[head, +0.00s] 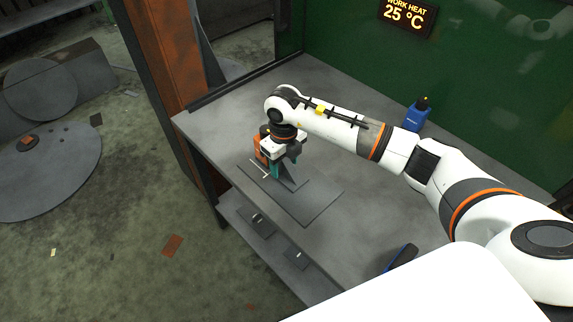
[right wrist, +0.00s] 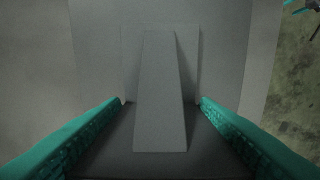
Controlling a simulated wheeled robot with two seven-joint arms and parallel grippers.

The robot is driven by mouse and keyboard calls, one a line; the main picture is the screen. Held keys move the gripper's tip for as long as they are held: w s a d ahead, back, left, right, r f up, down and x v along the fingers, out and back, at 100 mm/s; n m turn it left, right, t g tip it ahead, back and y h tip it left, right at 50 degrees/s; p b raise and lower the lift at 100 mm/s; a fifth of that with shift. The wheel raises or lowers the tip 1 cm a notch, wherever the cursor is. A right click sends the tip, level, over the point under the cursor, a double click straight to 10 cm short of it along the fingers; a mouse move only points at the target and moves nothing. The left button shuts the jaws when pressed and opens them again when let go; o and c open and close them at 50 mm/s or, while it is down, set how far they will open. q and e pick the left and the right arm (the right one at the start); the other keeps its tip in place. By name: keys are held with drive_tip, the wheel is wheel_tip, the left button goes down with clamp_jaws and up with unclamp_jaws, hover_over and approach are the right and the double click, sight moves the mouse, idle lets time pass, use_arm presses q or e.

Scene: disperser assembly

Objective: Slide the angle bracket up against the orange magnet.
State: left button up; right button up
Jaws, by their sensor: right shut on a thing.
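The grey angle bracket (head: 293,180) stands on a flat grey plate (head: 315,203) on the bench. My right gripper (head: 277,172) points down over it, its teal fingers shut on the bracket. In the right wrist view the bracket (right wrist: 160,90) is centred between the fingertips (right wrist: 161,103), one at each side of it. The orange magnet (head: 261,150) is just left of the gripper, partly hidden by it. Whether the bracket touches the magnet cannot be told. My left gripper is not in view.
The grey workbench (head: 225,120) has free room around the plate. A blue bottle (head: 416,115) stands at the back right. A dark blue object (head: 400,258) lies near the front edge. A rusty orange post (head: 160,60) rises beyond the bench's left end.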

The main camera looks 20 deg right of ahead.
drive_tip(key=shift+w+a+b, duration=0.2)
drive_tip(key=shift+w+b, duration=0.1)
drive_tip(key=shift+w, duration=0.2)
drive_tip(key=shift+w+a+b, duration=0.15)
drive_tip(key=shift+w+b, duration=0.15)
drive_tip(key=shift+w, duration=0.15)
drive_tip(key=shift+w, duration=0.15)
drive_tip(key=o, duration=1.5)
